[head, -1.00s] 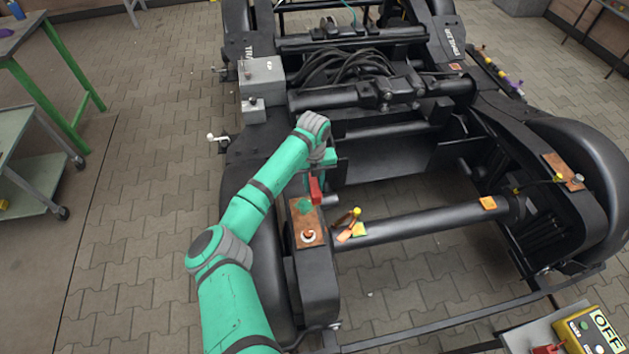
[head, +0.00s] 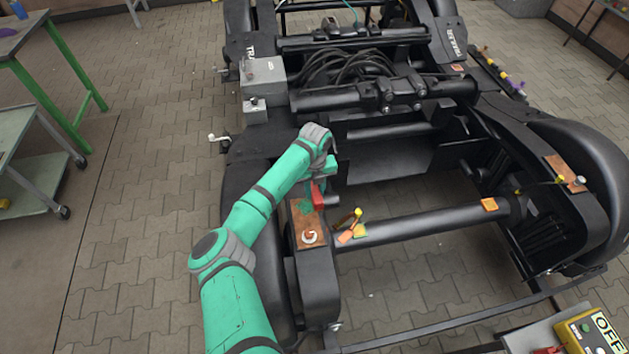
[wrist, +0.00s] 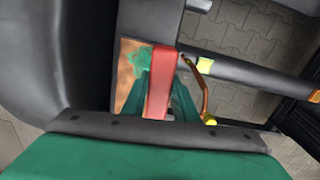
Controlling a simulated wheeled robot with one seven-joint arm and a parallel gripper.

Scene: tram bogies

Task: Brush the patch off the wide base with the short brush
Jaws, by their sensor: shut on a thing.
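A brown plate (head: 305,228), which looks like the wide base, lies on the near left end of the black bogie frame. A green patch (head: 304,207) is on its upper part; the patch also shows in the wrist view (wrist: 138,64). My gripper (head: 321,182) is shut on a red brush (head: 318,196), which shows large in the wrist view (wrist: 160,88). The brush is at the right edge of the patch and partly covers the plate in the wrist view. Its bristles are hidden, so I cannot tell whether they touch.
A pale ring (head: 309,238) sits on the plate's lower part. Right of the plate, a yellow-ended handle (head: 357,213) and orange and yellow tags (head: 345,236) are by the black crossbar (head: 430,222). Another brown plate (head: 557,165) is on the right side frame. Open gaps lie beside the crossbar.

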